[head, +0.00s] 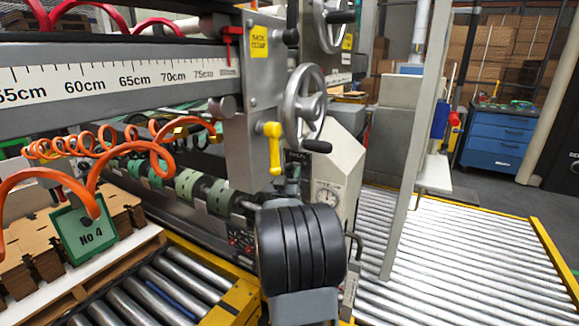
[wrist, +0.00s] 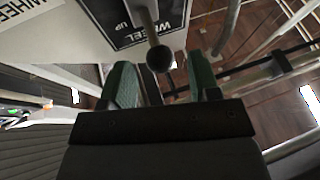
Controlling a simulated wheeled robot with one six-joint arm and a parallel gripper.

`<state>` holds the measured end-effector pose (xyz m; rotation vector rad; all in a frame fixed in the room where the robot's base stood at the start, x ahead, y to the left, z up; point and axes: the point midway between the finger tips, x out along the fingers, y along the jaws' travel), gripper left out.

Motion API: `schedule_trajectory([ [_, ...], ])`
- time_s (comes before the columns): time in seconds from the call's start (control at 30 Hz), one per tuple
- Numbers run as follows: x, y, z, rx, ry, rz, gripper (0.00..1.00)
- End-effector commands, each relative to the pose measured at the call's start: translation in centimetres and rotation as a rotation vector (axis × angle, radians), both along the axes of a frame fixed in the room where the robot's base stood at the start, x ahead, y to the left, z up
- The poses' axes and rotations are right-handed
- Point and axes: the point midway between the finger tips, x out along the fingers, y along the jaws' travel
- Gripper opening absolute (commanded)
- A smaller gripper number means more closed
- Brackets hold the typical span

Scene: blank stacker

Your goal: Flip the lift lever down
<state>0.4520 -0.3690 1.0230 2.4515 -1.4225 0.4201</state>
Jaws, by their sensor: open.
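In the wrist view, a lever with a round black knob (wrist: 159,58) points toward the camera, in front of a black label reading "WHEEL UP" on a pale panel. My gripper (wrist: 161,68) is open, with one green-padded finger on each side of the knob. The knob appears in the gap between the fingers; I see no clear contact, and its depth relative to the fingertips is hard to judge. In the head view, my black arm hides the gripper and the lever. The pale machine housing (head: 336,165) shows just behind the arm.
A handwheel (head: 304,100) and a yellow clamp handle (head: 272,147) are close above my arm. Orange coiled hoses (head: 90,150) and stacked cardboard (head: 30,245) are at left. A roller conveyor (head: 470,245) spreads out at right, with a grey post (head: 409,150) beside my arm.

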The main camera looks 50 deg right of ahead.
Motion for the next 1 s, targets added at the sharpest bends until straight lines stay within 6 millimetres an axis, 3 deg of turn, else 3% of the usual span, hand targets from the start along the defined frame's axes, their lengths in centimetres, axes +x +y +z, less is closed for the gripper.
schedule_trajectory([
  [0.3,1.3,-2.2,1.1,0.000,0.000,0.000,0.56],
  [0.67,1.5,-2.4,1.1,0.000,0.000,0.001,0.56],
  [1.0,1.5,-2.4,1.1,0.000,0.000,0.001,0.24],
])
